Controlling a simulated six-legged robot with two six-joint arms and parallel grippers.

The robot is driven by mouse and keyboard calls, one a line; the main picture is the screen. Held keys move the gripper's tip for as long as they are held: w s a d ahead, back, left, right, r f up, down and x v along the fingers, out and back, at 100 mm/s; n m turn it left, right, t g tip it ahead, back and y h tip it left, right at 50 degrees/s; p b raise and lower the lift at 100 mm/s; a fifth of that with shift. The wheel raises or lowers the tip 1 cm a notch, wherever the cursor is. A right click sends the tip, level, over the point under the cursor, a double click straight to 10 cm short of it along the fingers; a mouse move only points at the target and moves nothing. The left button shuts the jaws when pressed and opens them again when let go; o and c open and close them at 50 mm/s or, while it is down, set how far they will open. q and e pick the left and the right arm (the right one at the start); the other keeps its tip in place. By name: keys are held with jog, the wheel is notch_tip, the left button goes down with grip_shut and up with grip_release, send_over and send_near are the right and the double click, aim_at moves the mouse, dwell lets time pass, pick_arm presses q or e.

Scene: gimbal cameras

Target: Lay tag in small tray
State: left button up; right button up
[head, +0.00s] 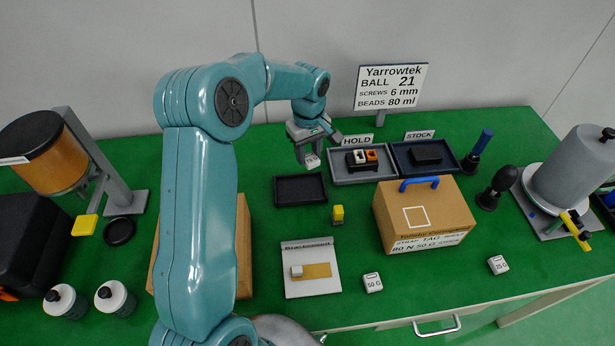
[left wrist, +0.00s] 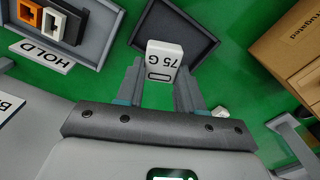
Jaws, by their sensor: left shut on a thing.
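My left gripper (head: 312,157) is shut on a white tag marked 75 G (left wrist: 165,60), which it holds in the air between its fingertips. The tag also shows in the head view (head: 312,162), below the fingers. The small black tray (head: 300,201) lies on the green table in front of the gripper and looks empty. In the left wrist view the tray (left wrist: 206,43) appears behind the tag, which covers part of its floor. The tag is apart from the tray. My right gripper is in neither view.
A grey HOLD tray (head: 335,178) with a white and orange piece and a STOCK tray (head: 462,170) stand right of the gripper. A yellow block (head: 338,214), a cardboard box (head: 440,215) and tags marked 50 G (head: 373,283) and 25 G (head: 498,265) are nearby.

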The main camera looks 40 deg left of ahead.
pick_arm(q)
send_over(308, 186)
notch_tip(308, 186, down, 6)
jog(key=shift+f+p, duration=0.3)
jog(key=shift+f, duration=0.2)
notch_tip(308, 186, down, 4)
jog(key=shift+w+p, duration=0.1)
jog(key=shift+p, duration=0.2)
jog(key=shift+f, duration=0.1)
jog(key=o, duration=0.7)
jog(key=shift+o, duration=0.2)
